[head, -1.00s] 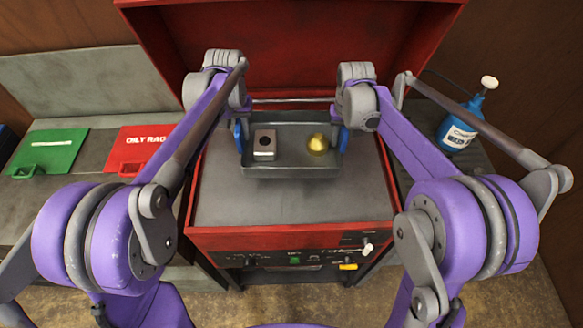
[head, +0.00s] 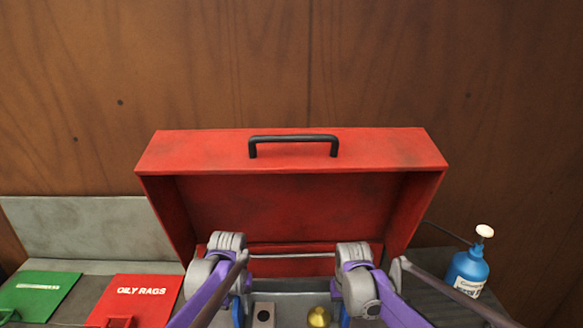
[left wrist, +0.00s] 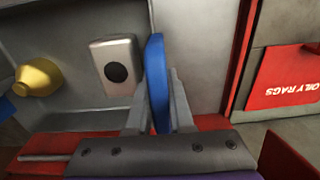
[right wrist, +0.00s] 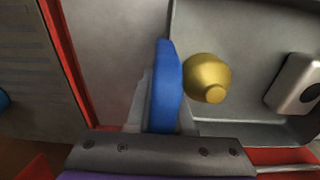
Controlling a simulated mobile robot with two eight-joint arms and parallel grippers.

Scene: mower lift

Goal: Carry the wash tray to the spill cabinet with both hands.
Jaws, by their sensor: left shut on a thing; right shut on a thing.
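The grey wash tray (head: 286,314) is at the bottom of the head view, in front of the raised red lid. It carries a silver block with a dark round hole (head: 263,314) and a brass-coloured rounded part (head: 319,316). My left gripper (left wrist: 157,104) is shut on the tray's blue left handle (left wrist: 156,60). My right gripper (right wrist: 165,105) is shut on the blue right handle (right wrist: 168,75). The tray's near part is cut off in the head view. No spill cabinet can be made out.
The red lid (head: 290,210) with a black handle stands open behind the tray, against a wooden wall. At the left lie a red OILY RAGS panel (head: 140,295) and a green panel (head: 38,295). A blue pump bottle (head: 467,270) stands at the right.

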